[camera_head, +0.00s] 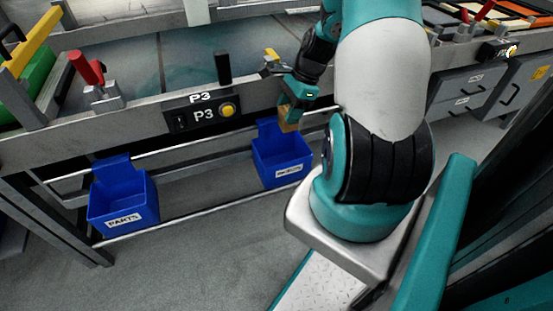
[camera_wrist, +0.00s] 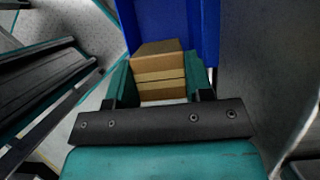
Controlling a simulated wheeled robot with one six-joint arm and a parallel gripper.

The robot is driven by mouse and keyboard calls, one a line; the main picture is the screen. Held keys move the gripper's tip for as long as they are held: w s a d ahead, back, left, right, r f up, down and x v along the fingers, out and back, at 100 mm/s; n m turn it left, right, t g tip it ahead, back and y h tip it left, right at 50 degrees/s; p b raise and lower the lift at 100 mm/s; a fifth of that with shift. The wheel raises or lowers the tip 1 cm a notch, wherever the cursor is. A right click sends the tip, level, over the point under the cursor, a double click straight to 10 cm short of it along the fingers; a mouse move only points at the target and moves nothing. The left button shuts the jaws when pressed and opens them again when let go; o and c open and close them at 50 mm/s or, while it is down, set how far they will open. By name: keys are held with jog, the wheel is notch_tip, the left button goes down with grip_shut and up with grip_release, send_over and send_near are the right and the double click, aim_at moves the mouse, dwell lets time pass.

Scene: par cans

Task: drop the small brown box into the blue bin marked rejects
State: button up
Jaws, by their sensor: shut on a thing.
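The small brown box (camera_wrist: 158,66) is between the fingers of my gripper (camera_wrist: 158,84) in the wrist view, and my gripper is shut on it. In the head view the brown box (camera_head: 289,118) hangs below my gripper (camera_head: 290,108), over the right-hand blue bin (camera_head: 283,170). That bin has a white label on its front, too small to read surely. Its blue wall (camera_wrist: 180,22) also shows beyond the box in the wrist view. The box appears above the bin opening or close to its back edge; I cannot tell exactly which.
A second blue bin (camera_head: 122,200) marked PARTS hangs at the left on the same rail. The workbench edge (camera_head: 150,128) with a P3 switch panel (camera_head: 203,112) runs behind the bins. Grey drawers (camera_head: 470,95) stand at the right. The floor in front is clear.

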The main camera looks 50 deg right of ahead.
notch_tip(320, 180, down, 4)
jog(key=b, duration=0.4)
jog(key=o, duration=1)
jog(key=shift+r, duration=0.15)
jog(key=p+v, duration=0.3)
jog(key=v, duration=0.4)
jog(key=shift+s+r, duration=0.1)
